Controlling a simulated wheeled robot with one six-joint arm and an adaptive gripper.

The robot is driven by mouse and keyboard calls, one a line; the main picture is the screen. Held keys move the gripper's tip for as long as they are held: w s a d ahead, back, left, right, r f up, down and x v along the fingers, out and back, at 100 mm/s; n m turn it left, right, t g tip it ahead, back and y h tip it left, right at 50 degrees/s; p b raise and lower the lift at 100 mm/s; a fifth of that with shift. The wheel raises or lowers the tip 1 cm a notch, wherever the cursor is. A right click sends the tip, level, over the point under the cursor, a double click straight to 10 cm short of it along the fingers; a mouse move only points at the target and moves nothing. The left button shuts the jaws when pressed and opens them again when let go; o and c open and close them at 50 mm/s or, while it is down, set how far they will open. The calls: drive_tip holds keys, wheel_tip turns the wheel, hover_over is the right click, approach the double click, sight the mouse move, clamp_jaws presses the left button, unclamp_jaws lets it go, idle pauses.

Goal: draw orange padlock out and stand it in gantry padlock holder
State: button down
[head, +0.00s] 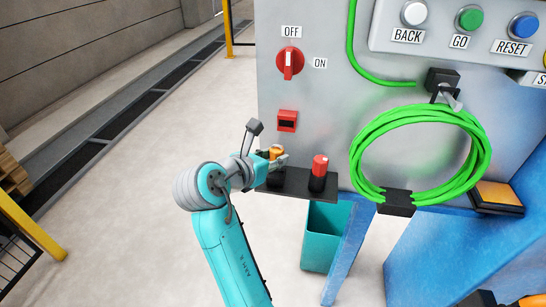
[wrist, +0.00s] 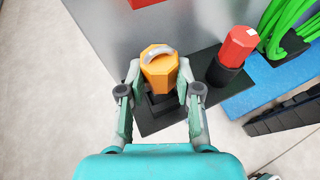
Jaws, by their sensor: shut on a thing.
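The orange padlock (wrist: 160,74) is upright between the fingers of my gripper (wrist: 159,88), with its grey shackle on top. My gripper is shut on its sides. In the head view the orange padlock (head: 276,150) shows partly behind my gripper (head: 279,160). It is over the left part of a black shelf (head: 294,188) on the grey panel. A black holder (wrist: 158,105) shows just below the padlock in the wrist view. I cannot tell whether the padlock rests in it. A red padlock (head: 320,164) stands in the black holder to the right.
A red rotary switch (head: 290,62) and a red socket (head: 287,121) are on the panel above. A coiled green cable (head: 368,150) hangs to the right. A teal bin (head: 322,240) is below the shelf.

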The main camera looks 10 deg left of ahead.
sight(273, 177)
drive_tip(key=shift+f, duration=0.55)
drive_tip(key=shift+f, duration=0.3)
drive_tip(key=shift+f, duration=0.95)
drive_tip(key=c, duration=0.7)
unclamp_jaws()
